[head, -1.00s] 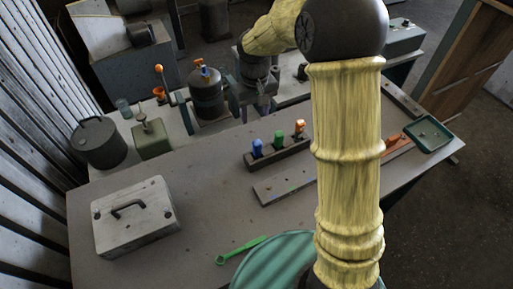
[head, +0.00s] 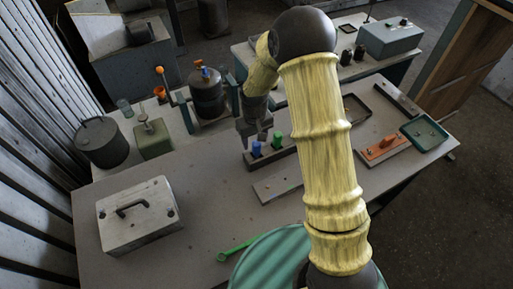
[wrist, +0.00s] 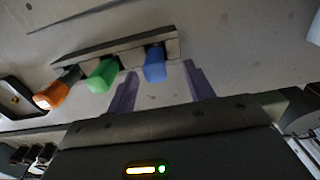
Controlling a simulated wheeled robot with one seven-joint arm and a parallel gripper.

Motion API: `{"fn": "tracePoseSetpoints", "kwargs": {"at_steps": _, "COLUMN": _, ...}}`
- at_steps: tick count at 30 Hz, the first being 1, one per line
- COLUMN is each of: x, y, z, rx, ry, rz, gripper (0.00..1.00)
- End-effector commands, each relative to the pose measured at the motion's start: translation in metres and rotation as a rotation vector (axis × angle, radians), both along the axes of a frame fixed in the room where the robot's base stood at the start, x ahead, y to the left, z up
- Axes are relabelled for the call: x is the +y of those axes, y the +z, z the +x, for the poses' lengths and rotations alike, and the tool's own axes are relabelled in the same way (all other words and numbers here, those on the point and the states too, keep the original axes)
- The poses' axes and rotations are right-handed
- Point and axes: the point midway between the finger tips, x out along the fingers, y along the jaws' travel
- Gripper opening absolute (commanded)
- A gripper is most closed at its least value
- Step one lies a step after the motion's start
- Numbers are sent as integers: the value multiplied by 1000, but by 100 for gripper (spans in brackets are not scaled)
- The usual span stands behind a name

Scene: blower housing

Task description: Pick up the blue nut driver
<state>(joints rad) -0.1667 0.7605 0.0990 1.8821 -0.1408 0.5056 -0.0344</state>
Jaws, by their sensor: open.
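The blue nut driver (head: 257,149) stands handle up at the left end of a dark rack (head: 264,162). The green driver (head: 278,140) stands beside it. An orange driver (wrist: 51,95) shows in the wrist view and is hidden behind my arm in the head view. My gripper (head: 257,138) is open and empty, just above the rack's left end. In the wrist view the blue handle (wrist: 154,66) lies between the two spread fingers, nearer the left one, with gaps on both sides. Whether the fingertips are level with the handle is hard to tell.
A flat plate (head: 275,188) lies in front of the rack. A grey box with a handle (head: 140,215) and a green wrench (head: 238,248) are at the left and front. An orange tool (head: 385,146) and a green tray (head: 425,132) are at the right.

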Motion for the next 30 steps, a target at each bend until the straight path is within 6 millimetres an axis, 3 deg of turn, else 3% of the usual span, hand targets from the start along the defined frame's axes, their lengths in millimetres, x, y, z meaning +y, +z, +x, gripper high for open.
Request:
{"fn": "tracePoseSetpoints", "kwargs": {"at_steps": 10, "x": -1, "y": -3, "z": 1, "rx": 1, "ry": 0, "rz": 0, "gripper": 53}}
{"fn": "tracePoseSetpoints", "kwargs": {"at_steps": 22, "x": -6, "y": -44, "z": 5, "rx": 4, "ry": 0, "rz": -2, "gripper": 53}}
{"fn": "tracePoseSetpoints", "kwargs": {"at_steps": 30, "x": -6, "y": -52, "z": 6, "rx": 0, "ry": 0, "rz": 0, "gripper": 53}}
